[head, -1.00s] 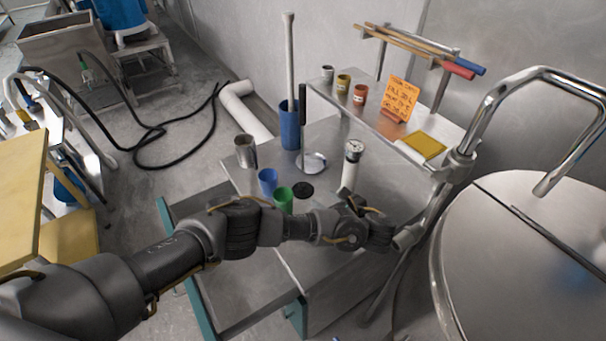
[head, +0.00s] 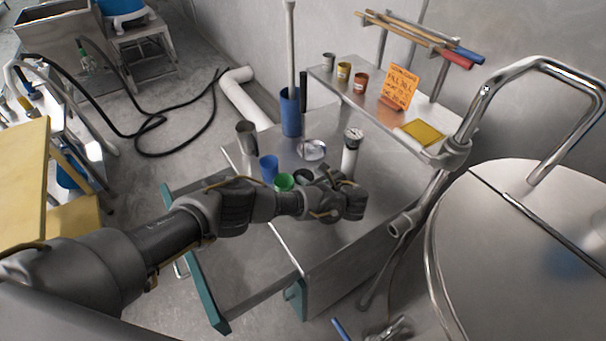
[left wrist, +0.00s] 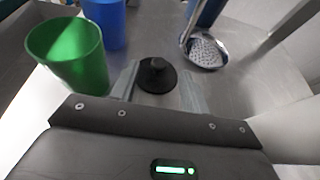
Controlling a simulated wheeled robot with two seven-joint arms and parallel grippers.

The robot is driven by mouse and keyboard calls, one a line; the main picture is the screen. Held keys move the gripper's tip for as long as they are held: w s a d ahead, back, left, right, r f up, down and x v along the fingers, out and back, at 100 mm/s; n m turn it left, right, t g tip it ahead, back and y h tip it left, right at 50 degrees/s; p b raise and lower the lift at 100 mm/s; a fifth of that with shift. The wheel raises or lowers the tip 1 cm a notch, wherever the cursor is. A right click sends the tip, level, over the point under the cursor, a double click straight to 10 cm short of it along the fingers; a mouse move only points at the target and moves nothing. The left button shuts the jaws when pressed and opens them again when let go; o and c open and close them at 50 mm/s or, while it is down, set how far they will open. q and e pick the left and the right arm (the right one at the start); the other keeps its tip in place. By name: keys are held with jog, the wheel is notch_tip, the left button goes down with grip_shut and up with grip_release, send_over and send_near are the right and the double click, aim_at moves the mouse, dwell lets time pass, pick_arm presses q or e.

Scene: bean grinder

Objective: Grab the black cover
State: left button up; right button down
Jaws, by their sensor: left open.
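The black cover (left wrist: 157,76) is a small round disc with a raised knob, lying flat on the metal table. In the head view it (head: 303,175) shows beside the green cup (head: 284,183), partly hidden by my arm. My left gripper (head: 329,178) is open over the table, close to the cover. In the left wrist view its two fingers stand either side of the cover, with the knob between them; I cannot tell whether they touch it. My right gripper is not in view.
The green cup (left wrist: 70,55) and a blue cup (left wrist: 104,22) stand left of the cover in the left wrist view. A metal skimmer (left wrist: 205,52) lies to its right. A white cylinder with a gauge (head: 350,152) stands nearby. A shelf (head: 370,101) is behind.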

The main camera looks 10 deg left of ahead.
pick_arm(q)
jog(key=shift+x, duration=0.8)
jog(key=shift+w+a+f, duration=0.2)
jog(key=shift+w+a, duration=0.15)
jog(key=shift+a, duration=0.05)
jog(key=c, duration=0.4)
grip_shut()
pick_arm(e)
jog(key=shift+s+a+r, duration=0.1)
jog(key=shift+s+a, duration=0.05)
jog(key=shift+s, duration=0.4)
